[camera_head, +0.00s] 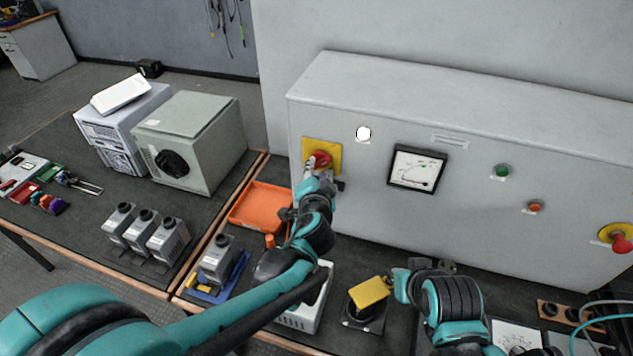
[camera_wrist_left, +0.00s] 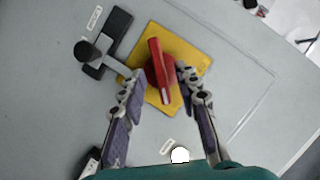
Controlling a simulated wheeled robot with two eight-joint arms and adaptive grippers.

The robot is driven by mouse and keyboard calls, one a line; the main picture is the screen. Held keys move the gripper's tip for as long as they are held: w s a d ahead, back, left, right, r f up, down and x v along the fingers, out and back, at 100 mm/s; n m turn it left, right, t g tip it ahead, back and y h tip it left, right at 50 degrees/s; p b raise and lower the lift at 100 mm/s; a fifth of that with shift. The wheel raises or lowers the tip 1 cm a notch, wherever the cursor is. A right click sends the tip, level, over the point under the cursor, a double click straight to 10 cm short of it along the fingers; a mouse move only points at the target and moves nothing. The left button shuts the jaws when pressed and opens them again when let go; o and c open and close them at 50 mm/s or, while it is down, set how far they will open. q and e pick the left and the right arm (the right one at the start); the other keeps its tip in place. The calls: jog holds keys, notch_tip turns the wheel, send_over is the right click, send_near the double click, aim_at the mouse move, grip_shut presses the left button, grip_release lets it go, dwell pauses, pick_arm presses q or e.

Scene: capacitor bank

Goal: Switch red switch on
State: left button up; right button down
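The red switch (camera_head: 319,160) is a rotary handle on a square yellow plate (camera_head: 336,149) on the left of the grey cabinet front. In the left wrist view the red handle (camera_wrist_left: 157,71) stands tilted a little from vertical in the picture, over its yellow plate (camera_wrist_left: 197,55). My left gripper (camera_head: 322,178) is at the switch. In the wrist view its fingers (camera_wrist_left: 160,76) are apart, one on each side of the handle; firm contact is not clear. My right gripper (camera_head: 412,270) is low in front of the cabinet, beside a yellow-topped device (camera_head: 369,292); its fingers are unclear.
An orange tray (camera_head: 262,205) and several grey devices stand on the bench to the left.

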pick_arm(q)
jog(key=v, duration=1)
jog(key=shift+s, duration=0.35)
jog(key=s+a+f+n+g+y, duration=0.1)
jog(key=s+a+f+n+g, duration=0.15)
jog(key=a, duration=0.35)
jog(key=s+a+f+n+g+y, duration=0.1)
jog(key=a+f+n, duration=0.15)
jog(key=a, duration=0.45)
jog(key=s+a+f+n+g+h, duration=0.1)
jog(key=s+a+f+n+g, duration=0.1)
jog(key=s, duration=0.3)
jog(key=s+a+f+n+g, duration=0.2)
jog(key=s+n, duration=0.1)
jog(key=s, duration=0.3)
jog(key=shift+s+a+h, duration=0.3)
jog(key=shift+h, duration=0.1)
jog(key=shift+f, duration=0.1)
